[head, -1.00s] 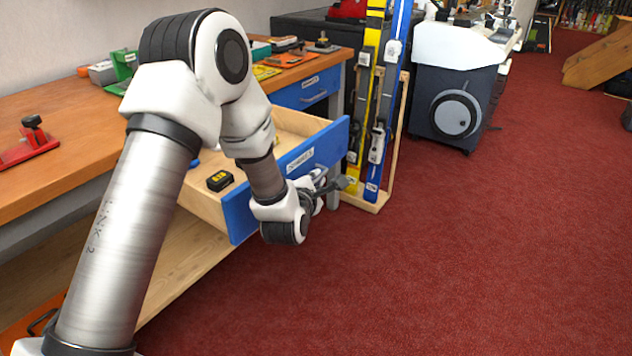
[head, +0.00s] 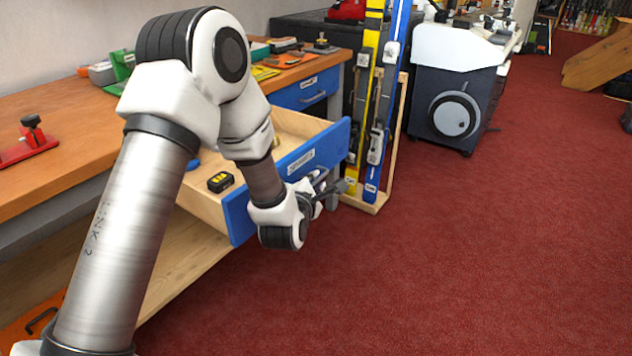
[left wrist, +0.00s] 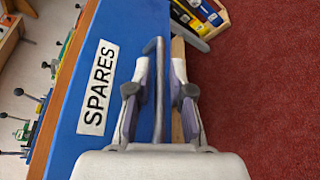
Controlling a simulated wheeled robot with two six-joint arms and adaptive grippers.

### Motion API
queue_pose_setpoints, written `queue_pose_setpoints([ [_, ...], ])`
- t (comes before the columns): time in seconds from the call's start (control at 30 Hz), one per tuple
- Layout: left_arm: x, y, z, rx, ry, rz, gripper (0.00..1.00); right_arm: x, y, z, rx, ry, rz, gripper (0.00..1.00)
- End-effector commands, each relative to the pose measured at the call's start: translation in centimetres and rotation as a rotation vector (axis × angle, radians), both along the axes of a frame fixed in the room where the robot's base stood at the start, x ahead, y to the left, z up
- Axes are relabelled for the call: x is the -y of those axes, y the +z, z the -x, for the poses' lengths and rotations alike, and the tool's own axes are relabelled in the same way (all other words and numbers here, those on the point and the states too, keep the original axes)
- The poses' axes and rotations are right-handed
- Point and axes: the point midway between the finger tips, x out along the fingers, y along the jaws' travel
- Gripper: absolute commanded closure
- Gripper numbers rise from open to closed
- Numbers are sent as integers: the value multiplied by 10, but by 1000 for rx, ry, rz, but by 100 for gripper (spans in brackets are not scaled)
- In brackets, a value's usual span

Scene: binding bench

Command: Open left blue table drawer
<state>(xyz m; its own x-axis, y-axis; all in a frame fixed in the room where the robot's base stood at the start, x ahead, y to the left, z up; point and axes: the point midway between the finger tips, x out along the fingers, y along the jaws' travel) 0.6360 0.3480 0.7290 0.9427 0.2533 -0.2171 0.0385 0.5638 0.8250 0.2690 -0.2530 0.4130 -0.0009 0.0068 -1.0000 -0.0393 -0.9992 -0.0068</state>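The left blue drawer (head: 240,218) stands pulled well out from under the wooden workbench, with its inside showing. Its blue front carries a white label that reads SPARES in the left wrist view (left wrist: 98,88). My left gripper (head: 332,187) is at the outer side of the drawer front. In the left wrist view its two fingers (left wrist: 158,98) are apart, one on each side of the drawer's bar handle (left wrist: 158,70), with gaps visible between fingers and bar. My left forearm hides part of the drawer front and inside. My right gripper is not in view.
A small yellow and black item (head: 220,181) lies in the drawer. A second blue drawer (head: 305,91) farther along the bench is shut. A wooden rack with upright skis (head: 376,150) stands just beyond the open drawer. Red carpet to the right is clear.

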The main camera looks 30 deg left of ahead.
Motion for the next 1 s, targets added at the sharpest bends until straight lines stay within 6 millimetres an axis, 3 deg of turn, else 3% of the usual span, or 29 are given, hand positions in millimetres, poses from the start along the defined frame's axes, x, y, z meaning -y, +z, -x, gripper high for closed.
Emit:
queue_pose_setpoints([
  [0.2, 11, 9, 41, -3, -2, 0, 79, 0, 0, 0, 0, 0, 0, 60],
  [0.33, 16, 12, 58, -3, -1, 1, 79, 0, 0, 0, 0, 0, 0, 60],
  [1.0, 16, 13, 61, -2, 0, 1, 79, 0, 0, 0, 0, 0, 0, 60],
])
